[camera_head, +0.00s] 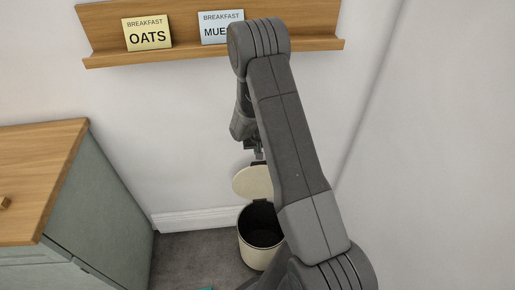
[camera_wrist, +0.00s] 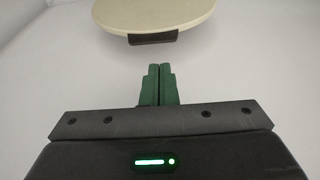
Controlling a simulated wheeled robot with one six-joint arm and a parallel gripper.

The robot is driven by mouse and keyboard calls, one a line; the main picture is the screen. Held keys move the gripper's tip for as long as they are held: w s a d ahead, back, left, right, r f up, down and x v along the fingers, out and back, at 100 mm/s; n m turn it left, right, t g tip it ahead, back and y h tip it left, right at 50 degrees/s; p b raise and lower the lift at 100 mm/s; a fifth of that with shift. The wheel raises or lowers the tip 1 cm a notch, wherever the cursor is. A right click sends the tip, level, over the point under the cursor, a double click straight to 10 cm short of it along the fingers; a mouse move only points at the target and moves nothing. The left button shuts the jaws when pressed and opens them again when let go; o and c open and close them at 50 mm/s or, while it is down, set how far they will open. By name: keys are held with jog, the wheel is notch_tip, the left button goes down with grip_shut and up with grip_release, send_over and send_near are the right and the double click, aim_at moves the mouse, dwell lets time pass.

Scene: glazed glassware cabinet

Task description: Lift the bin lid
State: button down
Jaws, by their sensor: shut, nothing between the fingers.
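A cream round bin (camera_head: 257,252) stands on the floor, and I can see into its dark inside. Its cream lid (camera_head: 252,182) is tilted up at the back of the bin, well clear of the opening. In the wrist view the lid (camera_wrist: 155,14) shows at the top, with a dark tab (camera_wrist: 152,38) on its near edge. My gripper (camera_wrist: 160,70) is shut and empty, its green fingers together just short of the tab with a gap in the picture. In the head view my gripper (camera_head: 256,153) is just above the lid, mostly hidden by my arm.
A wooden shelf (camera_head: 190,52) on the wall holds an oats packet (camera_head: 147,33) and a muesli packet (camera_head: 215,27). A green-grey cabinet with a wooden top (camera_head: 40,165) stands at the left. Walls are close behind and at the right; grey floor (camera_head: 190,262) is free left of the bin.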

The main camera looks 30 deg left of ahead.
aim_at(257, 163)
jog(key=x, duration=0.7)
jog(key=shift+w+f+p, duration=0.2)
jog(key=shift+p, duration=0.2)
jog(key=shift+s+d+f+b, duration=0.1)
jog(key=shift+s+b, duration=0.1)
jog(key=shift+b, duration=0.25)
jog(key=shift+s+d+b, duration=0.5)
jog(key=shift+s+b, duration=0.05)
jog(key=shift+b, duration=0.3)
jog(key=shift+s+d+b, duration=0.3)
jog(key=shift+s+d, duration=0.05)
jog(key=shift+s, duration=0.1)
jog(key=shift+r, duration=0.3)
